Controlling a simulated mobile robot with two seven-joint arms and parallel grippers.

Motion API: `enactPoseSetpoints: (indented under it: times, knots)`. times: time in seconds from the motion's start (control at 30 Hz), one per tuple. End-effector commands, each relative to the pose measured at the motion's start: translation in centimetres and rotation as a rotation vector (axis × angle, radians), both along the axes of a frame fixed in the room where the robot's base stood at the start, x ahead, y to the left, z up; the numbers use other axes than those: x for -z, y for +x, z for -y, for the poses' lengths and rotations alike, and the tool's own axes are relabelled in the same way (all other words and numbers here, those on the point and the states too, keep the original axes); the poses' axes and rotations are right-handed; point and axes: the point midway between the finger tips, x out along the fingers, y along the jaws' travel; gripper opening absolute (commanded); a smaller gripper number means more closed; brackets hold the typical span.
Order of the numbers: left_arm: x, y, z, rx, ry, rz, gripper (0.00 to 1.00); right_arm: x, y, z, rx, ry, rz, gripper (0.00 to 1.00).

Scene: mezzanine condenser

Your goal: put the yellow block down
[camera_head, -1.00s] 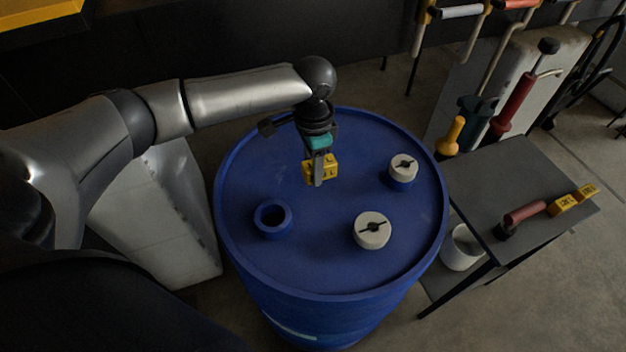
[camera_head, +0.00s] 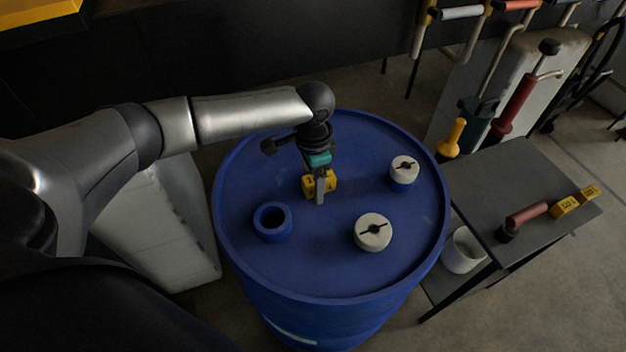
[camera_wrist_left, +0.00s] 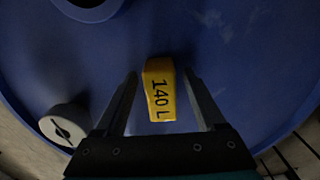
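The yellow block (camera_head: 330,181), marked "140 L" in the left wrist view (camera_wrist_left: 159,88), is on the blue drum's lid (camera_head: 345,275), behind the middle; it appears to rest there. My left gripper (camera_head: 320,190) points down over it. In the wrist view its two fingers (camera_wrist_left: 160,76) stand on either side of the block, with a blue gap showing on both sides, so it is open around the block. One finger hides part of the block in the head view. My right gripper is not in view.
On the lid stand a blue ring-shaped neck (camera_head: 272,222) and two pale-capped bungs (camera_head: 373,232) (camera_head: 403,173). A dark side table (camera_head: 530,190) at right holds a red-handled tool (camera_head: 526,214) and yellow blocks (camera_head: 564,206). A white bucket (camera_head: 462,252) stands below.

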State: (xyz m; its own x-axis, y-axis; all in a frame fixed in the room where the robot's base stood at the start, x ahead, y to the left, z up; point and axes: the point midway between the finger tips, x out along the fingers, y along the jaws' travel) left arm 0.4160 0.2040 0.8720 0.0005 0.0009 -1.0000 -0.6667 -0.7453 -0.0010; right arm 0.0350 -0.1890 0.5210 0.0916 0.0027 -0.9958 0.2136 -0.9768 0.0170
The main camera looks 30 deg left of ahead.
Motion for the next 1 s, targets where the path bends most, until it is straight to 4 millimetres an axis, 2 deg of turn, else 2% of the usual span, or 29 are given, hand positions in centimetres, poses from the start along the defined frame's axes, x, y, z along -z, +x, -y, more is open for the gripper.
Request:
enactPoseSetpoints:
  times: [0.23,0.33,0.73,0.9,1.0]
  knots:
    - [-0.2,0.0,0.0,0.000,0.001,0.001,0.72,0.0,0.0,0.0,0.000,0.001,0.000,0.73]
    - [-1.1,0.0,0.0,0.000,0.000,0.000,0.72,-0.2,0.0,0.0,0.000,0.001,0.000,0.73]
    - [-9.4,0.1,0.0,-0.001,-0.001,0.004,0.72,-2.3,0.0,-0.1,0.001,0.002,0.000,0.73]
    - [-11.6,0.0,0.0,-0.001,0.000,0.000,0.72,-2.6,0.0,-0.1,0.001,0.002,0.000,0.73]
    - [-12.2,0.1,0.0,-0.001,-0.001,0.001,0.72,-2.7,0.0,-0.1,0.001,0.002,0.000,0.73]
